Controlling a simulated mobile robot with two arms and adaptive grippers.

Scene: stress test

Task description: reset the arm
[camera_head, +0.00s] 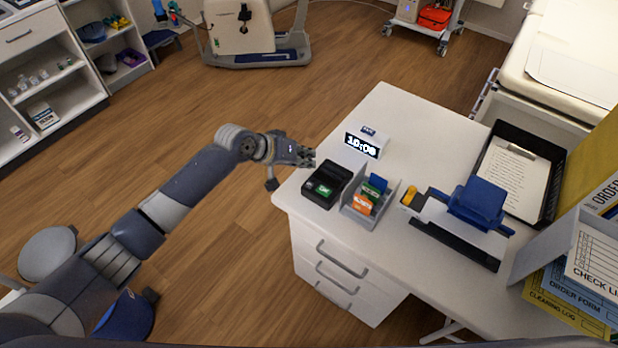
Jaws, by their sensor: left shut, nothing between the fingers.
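My left arm reaches in from the lower left of the head view. Its gripper (306,156) is shut and empty. It is at the left edge of the white desk (410,125), close to the black card terminal (327,183) and the digital clock (362,146). I cannot tell its exact height over the edge. My right gripper is not in view.
On the desk are a grey card holder (370,205), a black-and-blue device (460,225), a black tray (544,213) with a clipboard (507,176), and folders (590,255) at right. Shelves (40,75) stand far left. The wooden floor (150,130) left of the desk is open.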

